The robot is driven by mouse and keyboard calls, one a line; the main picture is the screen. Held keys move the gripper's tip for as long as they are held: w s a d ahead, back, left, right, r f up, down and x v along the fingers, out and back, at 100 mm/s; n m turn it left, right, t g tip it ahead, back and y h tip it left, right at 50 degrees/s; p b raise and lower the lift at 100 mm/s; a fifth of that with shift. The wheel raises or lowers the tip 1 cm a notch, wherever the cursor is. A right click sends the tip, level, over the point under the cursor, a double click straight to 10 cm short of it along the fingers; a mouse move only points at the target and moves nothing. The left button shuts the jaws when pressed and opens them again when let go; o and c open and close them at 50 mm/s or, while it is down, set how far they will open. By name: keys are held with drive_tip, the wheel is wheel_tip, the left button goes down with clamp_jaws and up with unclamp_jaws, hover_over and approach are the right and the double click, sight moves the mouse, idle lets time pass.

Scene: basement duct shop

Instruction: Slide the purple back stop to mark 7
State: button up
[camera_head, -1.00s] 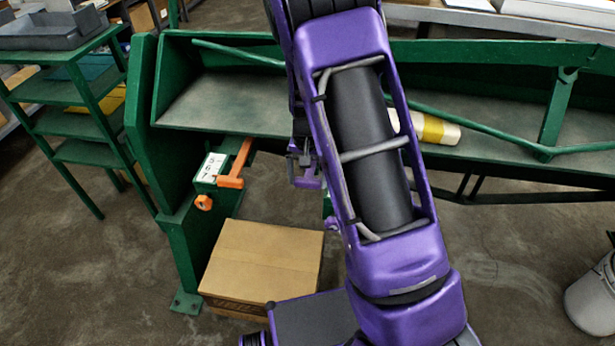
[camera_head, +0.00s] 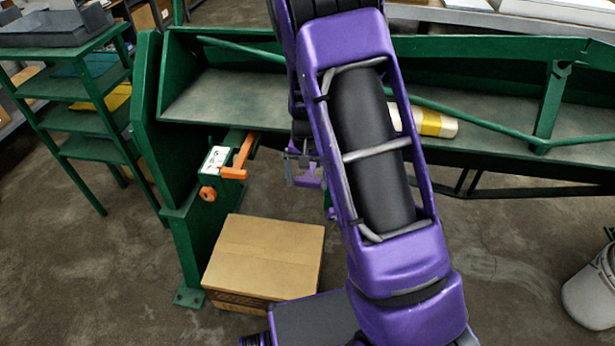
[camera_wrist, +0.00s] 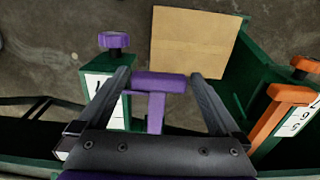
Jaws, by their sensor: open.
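The purple back stop (camera_wrist: 156,84) shows in the wrist view as a T-shaped piece with a wide crossbar. My gripper (camera_wrist: 159,76) is open, with one dark finger on each side of the crossbar. Contact with the fingers cannot be told. A purple knob (camera_wrist: 114,41) stands on a green post to the left. The white number plate (camera_wrist: 104,95) under it is partly covered by my left finger, so its marks are not clearly readable. In the head view the purple stop (camera_head: 309,181) shows small beside my arm, which hides much of it.
An orange stop (camera_head: 237,160) with its own knob and number plate (camera_head: 215,160) sits left of the purple one. A cardboard box (camera_head: 263,255) lies on the floor below. The green machine bed (camera_head: 230,102) runs behind; a grey bucket (camera_head: 592,290) stands at right.

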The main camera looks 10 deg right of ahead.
drive_tip(key=shift+w, duration=0.1)
drive_tip(key=shift+r, duration=0.25)
wheel_tip(320, 180, up, 17)
drive_tip(key=shift+p, duration=0.4)
